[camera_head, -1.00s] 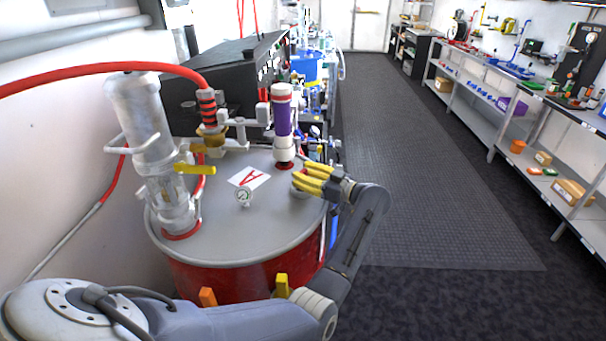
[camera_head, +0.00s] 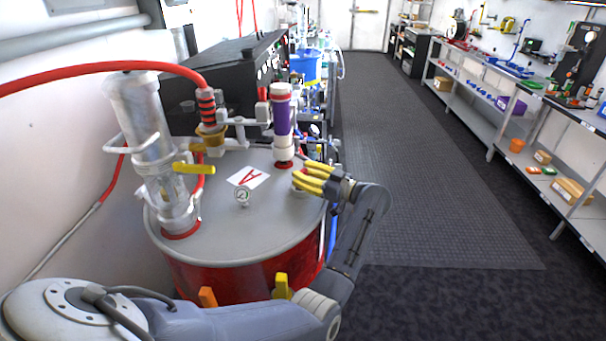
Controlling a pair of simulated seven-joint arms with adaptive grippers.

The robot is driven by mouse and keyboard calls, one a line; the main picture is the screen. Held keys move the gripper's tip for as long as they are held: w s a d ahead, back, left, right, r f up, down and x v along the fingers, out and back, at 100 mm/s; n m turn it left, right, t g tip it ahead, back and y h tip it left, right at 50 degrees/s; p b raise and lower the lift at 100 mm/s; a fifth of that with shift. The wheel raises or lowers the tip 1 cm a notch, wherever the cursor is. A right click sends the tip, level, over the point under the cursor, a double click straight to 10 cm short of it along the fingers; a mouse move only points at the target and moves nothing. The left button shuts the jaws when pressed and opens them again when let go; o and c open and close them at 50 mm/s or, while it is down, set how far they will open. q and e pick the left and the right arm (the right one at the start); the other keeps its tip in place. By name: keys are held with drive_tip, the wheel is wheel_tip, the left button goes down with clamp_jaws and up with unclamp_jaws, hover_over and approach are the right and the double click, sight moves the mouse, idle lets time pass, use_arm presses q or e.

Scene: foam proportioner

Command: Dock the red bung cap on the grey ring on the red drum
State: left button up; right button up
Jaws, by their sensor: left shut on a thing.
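The red drum (camera_head: 240,280) stands in front of me with a grey lid (camera_head: 250,220). My left gripper (camera_head: 306,180) has yellow fingers and reaches over the lid's right side. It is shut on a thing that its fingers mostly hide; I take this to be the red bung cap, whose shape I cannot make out. A pale grey ring (camera_head: 298,192) shows partly beneath the fingertips on the lid. I cannot tell whether the cap touches the ring. My right gripper is not in view.
A red hose (camera_head: 100,68) arches above. The floor right of the drum is clear.

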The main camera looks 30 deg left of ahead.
use_arm(q)
drive_tip(key=shift+f, duration=0.6)
idle(0.7)
drive_tip(key=o, duration=0.9)
drive_tip(key=shift+c, duration=0.2)
